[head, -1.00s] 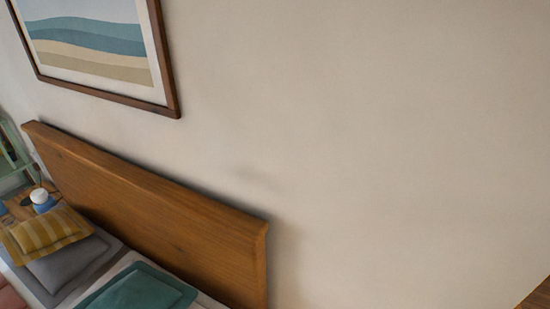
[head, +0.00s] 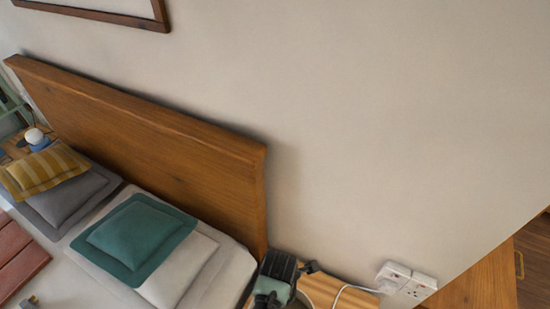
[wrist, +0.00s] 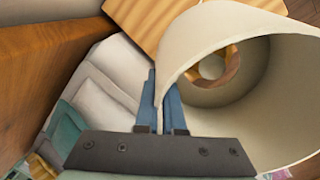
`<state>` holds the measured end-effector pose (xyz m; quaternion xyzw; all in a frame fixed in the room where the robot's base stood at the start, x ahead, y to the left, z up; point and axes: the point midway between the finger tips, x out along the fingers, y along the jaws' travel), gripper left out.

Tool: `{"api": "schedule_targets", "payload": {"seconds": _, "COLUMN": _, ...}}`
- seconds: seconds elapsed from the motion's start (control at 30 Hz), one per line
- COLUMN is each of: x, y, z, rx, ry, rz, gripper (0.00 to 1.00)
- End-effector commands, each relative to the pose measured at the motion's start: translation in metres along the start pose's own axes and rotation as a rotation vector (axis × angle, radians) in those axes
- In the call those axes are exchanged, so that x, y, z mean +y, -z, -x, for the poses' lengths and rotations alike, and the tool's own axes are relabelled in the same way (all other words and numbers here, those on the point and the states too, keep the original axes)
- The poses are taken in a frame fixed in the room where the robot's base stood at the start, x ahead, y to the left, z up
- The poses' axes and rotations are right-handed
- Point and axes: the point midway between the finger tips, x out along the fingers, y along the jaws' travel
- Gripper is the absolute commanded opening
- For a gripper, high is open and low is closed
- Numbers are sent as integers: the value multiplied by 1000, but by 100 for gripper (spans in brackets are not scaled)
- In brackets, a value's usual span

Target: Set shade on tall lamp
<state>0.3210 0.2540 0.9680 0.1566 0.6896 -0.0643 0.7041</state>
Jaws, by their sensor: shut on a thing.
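In the wrist view, my gripper (wrist: 161,82) is shut on the wall of a cream lampshade (wrist: 276,105), one finger on each side of the wall near its rim. The shade is tilted with its wide open end towards the camera. Through its far opening I see a brown wooden ring around a pale round patch; I cannot tell what these belong to. In the head view, my gripper is at the bottom edge, with a beige round part of the shade (head: 316,288) partly hidden beside it. I cannot make out the tall lamp in either view.
A wooden bedside top (head: 355,297) shows at the bottom, with a white cable running to wall sockets (head: 407,283). The wooden headboard (head: 150,130) and a bed with a teal pillow (head: 135,235) are at the left.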

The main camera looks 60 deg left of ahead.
Motion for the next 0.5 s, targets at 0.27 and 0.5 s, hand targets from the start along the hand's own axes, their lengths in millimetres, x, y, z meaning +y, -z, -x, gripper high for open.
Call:
{"api": "schedule_targets", "payload": {"seconds": 0.27, "x": -3, "y": 0, "z": -24, "rx": 0, "ry": 0, "rz": 1, "gripper": 0}}
{"api": "schedule_targets", "payload": {"seconds": 0.5, "x": -4, "y": 0, "z": -35, "rx": 0, "ry": 0, "rz": 1, "gripper": 0}}
